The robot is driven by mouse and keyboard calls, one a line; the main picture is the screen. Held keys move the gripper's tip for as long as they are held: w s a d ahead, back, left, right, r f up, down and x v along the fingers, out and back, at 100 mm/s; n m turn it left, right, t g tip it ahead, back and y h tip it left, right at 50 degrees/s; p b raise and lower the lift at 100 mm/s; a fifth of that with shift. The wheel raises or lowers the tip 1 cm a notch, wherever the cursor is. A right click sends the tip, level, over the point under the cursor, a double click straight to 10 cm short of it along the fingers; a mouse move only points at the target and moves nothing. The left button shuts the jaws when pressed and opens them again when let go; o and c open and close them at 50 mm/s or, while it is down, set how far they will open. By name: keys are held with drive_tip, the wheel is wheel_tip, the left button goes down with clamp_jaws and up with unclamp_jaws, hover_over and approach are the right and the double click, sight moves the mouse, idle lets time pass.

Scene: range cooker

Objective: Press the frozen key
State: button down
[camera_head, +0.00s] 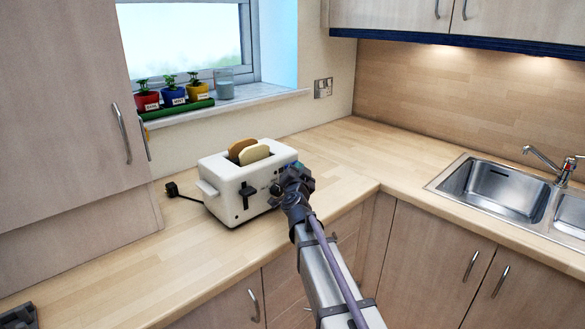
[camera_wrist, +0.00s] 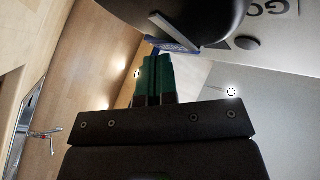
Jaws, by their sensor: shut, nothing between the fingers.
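The white toaster (camera_head: 232,192) stands on the worktop with two slices of bread (camera_head: 250,152) in its slots. My gripper (camera_head: 283,186) is at the toaster's right-hand front, shut and hiding part of its controls. In the wrist view, my green fingertips (camera_wrist: 154,58) are together and empty, close to a blue-edged piece (camera_wrist: 178,46) under a large dark rounded part. A small dark button (camera_wrist: 247,43) and part of some lettering show on the toaster's pale face. I cannot tell which control is the frozen key, nor whether my fingertips touch anything.
A black lever (camera_head: 246,194) sticks out from the toaster's front. A plug and cord (camera_head: 173,190) lie behind it on the left. Potted plants (camera_head: 172,94) stand on the windowsill. A sink (camera_head: 495,190) is on the right. The worktop left of the toaster is mostly clear.

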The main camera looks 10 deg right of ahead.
idle(0.3)
drive_tip(key=shift+s+d, duration=0.25)
drive_tip(key=shift+s, duration=0.15)
drive_tip(key=s+d, duration=0.3)
drive_tip(key=s, duration=0.2)
drive_tip(key=shift+s, duration=0.15)
